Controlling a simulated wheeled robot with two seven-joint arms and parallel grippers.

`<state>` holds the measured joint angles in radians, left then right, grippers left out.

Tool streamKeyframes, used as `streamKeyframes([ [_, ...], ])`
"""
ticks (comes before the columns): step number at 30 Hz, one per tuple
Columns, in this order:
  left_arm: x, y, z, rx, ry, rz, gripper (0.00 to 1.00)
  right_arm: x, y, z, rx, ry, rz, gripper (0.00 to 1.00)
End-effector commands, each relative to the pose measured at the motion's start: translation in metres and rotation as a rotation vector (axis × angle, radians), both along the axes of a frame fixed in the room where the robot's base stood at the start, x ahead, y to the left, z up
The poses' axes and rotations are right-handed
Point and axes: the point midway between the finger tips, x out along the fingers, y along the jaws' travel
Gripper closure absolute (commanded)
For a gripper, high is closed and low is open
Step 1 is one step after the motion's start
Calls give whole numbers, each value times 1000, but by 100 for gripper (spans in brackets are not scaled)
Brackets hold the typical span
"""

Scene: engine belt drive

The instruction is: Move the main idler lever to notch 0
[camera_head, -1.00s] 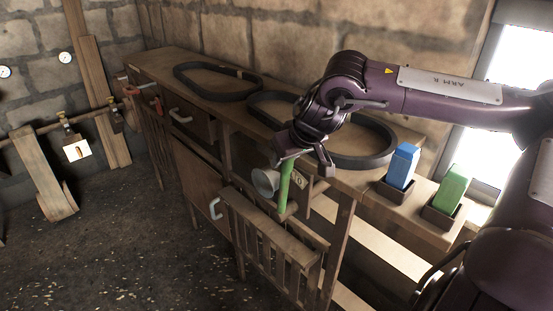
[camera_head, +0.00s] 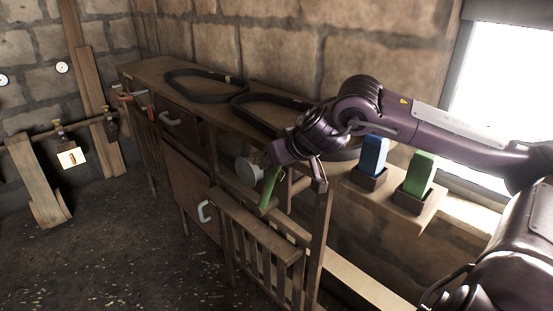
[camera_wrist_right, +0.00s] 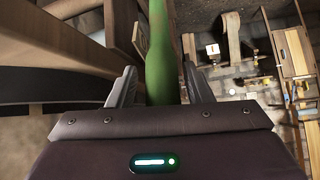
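The green lever (camera_head: 269,188), which I take to be the main idler lever, stands at the front of the wooden bench, leaning with its top to the right. My right gripper (camera_head: 297,165) is at its upper end. In the right wrist view the green lever (camera_wrist_right: 161,55) runs between the two fingers of my right gripper (camera_wrist_right: 160,80), with a narrow gap visible on each side. The fingers look open around it. Gripper and arm hide the lever's top. No notch markings are readable. My left gripper is not in view.
Black belts (camera_head: 197,86) lie on the bench top (camera_head: 150,70). A grey round part (camera_head: 247,170) sits just behind the lever. A slatted wooden guard (camera_head: 255,240) stands in front. Blue (camera_head: 374,155) and green (camera_head: 418,174) blocks sit in holders at the right.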

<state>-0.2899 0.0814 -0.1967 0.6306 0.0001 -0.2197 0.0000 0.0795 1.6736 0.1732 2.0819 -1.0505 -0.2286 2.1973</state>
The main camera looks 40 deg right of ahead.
Motion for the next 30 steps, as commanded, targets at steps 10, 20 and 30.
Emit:
streamKeyframes([
  [10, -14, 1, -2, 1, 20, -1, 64, 0, 0, 2, 2, -4, 1, 50],
  [20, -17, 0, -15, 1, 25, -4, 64, -16, 2, 17, 6, -11, 1, 50],
  [30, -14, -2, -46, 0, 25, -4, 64, -52, 1, 46, -2, -5, -2, 50],
])
